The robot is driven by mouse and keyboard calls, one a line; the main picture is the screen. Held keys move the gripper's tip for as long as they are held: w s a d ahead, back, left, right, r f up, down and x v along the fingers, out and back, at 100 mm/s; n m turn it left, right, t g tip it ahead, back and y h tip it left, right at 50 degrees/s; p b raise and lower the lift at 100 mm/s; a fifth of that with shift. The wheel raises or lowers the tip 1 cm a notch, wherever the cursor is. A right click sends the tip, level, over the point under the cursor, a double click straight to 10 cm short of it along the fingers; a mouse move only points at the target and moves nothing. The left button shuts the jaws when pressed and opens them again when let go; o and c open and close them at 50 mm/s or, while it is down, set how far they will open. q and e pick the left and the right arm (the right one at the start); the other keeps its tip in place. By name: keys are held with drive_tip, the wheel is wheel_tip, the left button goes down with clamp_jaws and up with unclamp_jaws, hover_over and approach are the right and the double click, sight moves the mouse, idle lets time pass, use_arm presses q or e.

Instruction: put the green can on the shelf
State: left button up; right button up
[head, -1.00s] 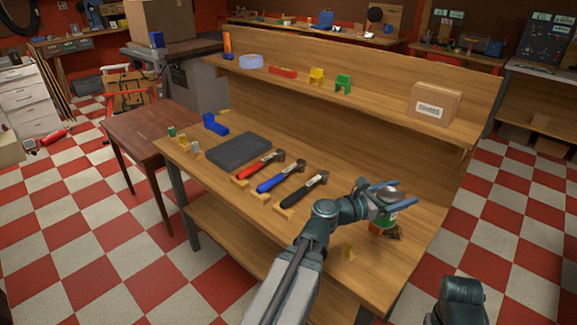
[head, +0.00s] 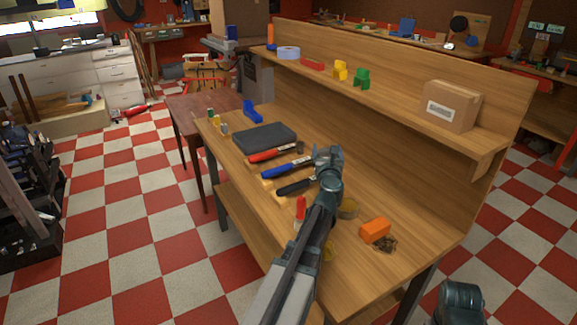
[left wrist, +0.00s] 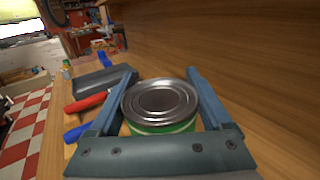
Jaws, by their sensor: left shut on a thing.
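The green can (left wrist: 165,128) shows in the left wrist view, with a silver lid and a green side. It sits between the two blue-grey fingers of my left gripper (left wrist: 158,90), which is shut on it. The shelf (head: 395,92) is the raised wooden ledge along the back of the workbench.
On the shelf stand a cardboard box (head: 451,106), a green object (head: 362,78), a yellow one (head: 340,70), a red one (head: 312,64) and a tape roll (head: 288,53). Bare shelf lies between the green object and the box.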

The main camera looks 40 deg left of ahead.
use_arm(q)
drive_tip(key=shift+a+f, duration=0.1)
drive_tip(key=shift+f, duration=0.05)
wheel_tip(320, 180, down, 10)
drive_tip(key=b, duration=1)
drive_tip(key=o, duration=1.5)
